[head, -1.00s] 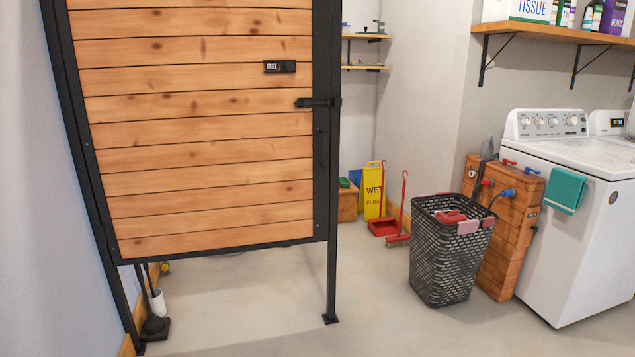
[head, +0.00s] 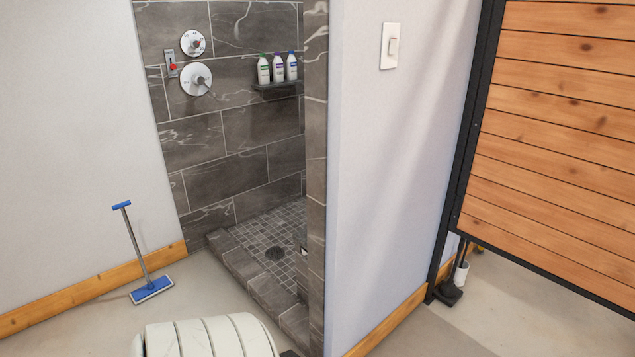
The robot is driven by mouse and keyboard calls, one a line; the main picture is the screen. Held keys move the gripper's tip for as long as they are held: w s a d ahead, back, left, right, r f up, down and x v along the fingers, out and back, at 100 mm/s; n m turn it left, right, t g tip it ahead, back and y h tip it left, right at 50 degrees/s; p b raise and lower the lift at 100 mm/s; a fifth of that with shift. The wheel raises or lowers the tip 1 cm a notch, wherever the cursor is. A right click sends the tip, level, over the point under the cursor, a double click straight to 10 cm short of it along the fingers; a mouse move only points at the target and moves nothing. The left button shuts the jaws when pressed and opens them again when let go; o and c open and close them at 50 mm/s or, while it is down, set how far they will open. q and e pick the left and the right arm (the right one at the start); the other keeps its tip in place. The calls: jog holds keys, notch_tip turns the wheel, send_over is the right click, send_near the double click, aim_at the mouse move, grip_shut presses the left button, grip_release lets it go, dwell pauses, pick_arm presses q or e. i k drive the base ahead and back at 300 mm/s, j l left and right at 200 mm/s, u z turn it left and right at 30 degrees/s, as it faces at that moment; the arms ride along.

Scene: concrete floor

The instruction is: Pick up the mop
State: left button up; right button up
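The mop (head: 136,250) stands upright and slightly tilted in the left part of the head view. It has a blue top handle, a thin grey pole and a flat blue head with a pale edge on the floor. It stands close to the white wall, left of the shower. Neither of my grippers shows in the head view, and nothing is seen touching the mop.
A tiled shower (head: 262,236) with a raised curb stands right of the mop. A pale, ribbed rounded object (head: 208,338) is at the bottom edge. A wooden stall door (head: 570,140) and a toilet brush (head: 450,285) are at right.

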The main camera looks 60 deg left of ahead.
aim_at(155, 288)
jog(key=u, duration=3.25)
jog(key=i+j, duration=0.45)
jog(key=i+j+z, duration=0.1)
jog(key=i+j, duration=0.35)
jog(key=i, duration=0.25)
